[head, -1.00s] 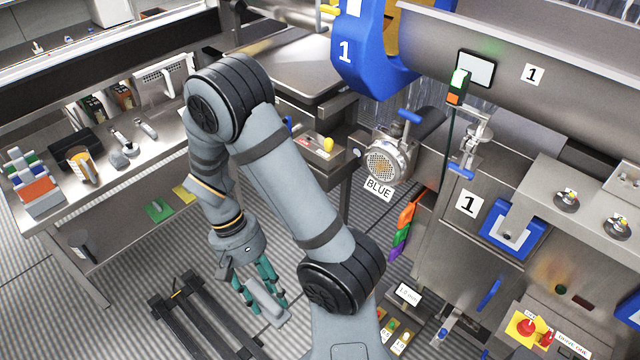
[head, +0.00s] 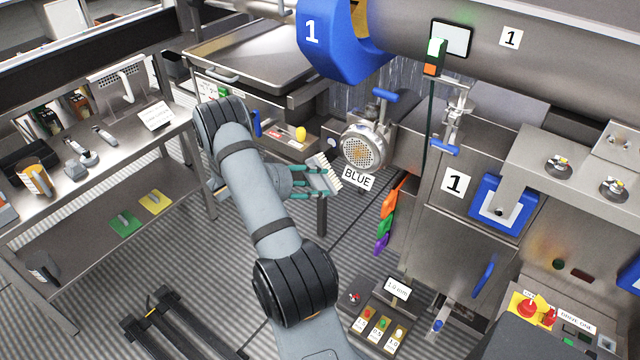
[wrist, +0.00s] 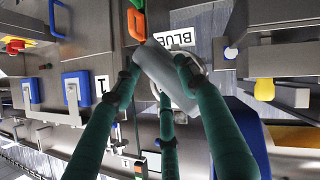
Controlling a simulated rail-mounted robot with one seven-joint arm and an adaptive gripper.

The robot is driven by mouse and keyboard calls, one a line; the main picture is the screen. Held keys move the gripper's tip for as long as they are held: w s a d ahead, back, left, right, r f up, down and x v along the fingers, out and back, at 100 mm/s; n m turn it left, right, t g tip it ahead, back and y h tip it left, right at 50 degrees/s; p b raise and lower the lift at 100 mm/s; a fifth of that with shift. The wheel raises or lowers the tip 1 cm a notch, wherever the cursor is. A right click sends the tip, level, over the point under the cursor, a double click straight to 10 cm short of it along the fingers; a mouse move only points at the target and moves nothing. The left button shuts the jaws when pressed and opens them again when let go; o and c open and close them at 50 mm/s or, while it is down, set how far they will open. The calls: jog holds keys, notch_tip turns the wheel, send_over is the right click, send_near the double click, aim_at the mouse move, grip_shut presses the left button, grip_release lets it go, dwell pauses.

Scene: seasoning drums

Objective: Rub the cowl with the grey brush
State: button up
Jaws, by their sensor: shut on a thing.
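The cowl (head: 362,152) is the round perforated end cover of a silver motor unit, just above the BLUE label. The grey brush (head: 326,176) has a grey block and pale bristles that face right, toward the cowl. My gripper (head: 311,181), with teal fingers, is shut on the brush. The brush is to the lower left of the cowl and looks close to it but apart. In the wrist view the grey block (wrist: 168,70) lies between the fingers and hides most of the cowl (wrist: 199,66); the bristles are hidden there.
A blue-handled lever (head: 385,95) stands above the motor. Orange, green and purple tags (head: 388,215) hang below right. The left bench (head: 95,185) carries tools and containers. A steel cabinet (head: 455,230) stands on the right. The floor below the brush is clear.

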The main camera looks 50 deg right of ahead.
aim_at(328, 166)
jog(key=d, duration=0.1)
jog(key=w+d, duration=0.1)
jog(key=d, duration=0.1)
jog(key=shift+d+f+h, duration=0.15)
jog(key=shift+d+h, duration=0.1)
jog(key=shift+h, duration=0.05)
jog(key=shift+d, duration=2.7)
jog(key=shift+w+d+b, duration=0.1)
jog(key=shift+d+b, duration=0.75)
jog(key=shift+d, duration=0.2)
jog(key=shift+s+d+b, duration=0.15)
jog(key=shift+s+b, duration=2.25)
jog(key=shift+s, duration=1.65)
jog(key=shift+b, duration=0.65)
